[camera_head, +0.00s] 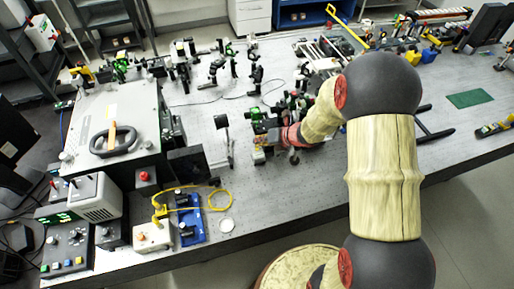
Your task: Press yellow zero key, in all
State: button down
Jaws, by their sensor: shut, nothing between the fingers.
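A dark control box (70,243) with a dial and a row of small coloured keys stands at the lower left of the bench. A small yellow key (79,261) shows at the right end of that row; its marking is too small to read. My gripper (258,142) is over the middle of the bench, far to the right of the box and apart from it. It is shut and empty. My wrist and nearby optics partly hide its fingers.
A red button (144,176), a blue fixture (190,218) and a looped yellow cable (219,199) lie between box and gripper. Optical mounts crowd the back. The bench's front middle is fairly clear.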

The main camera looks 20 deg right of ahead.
jog(key=shift+r, duration=0.1)
notch_tip(320, 180, up, 5)
jog(key=p, duration=0.3)
jog(key=shift+p, duration=0.35)
dwell(0.7)
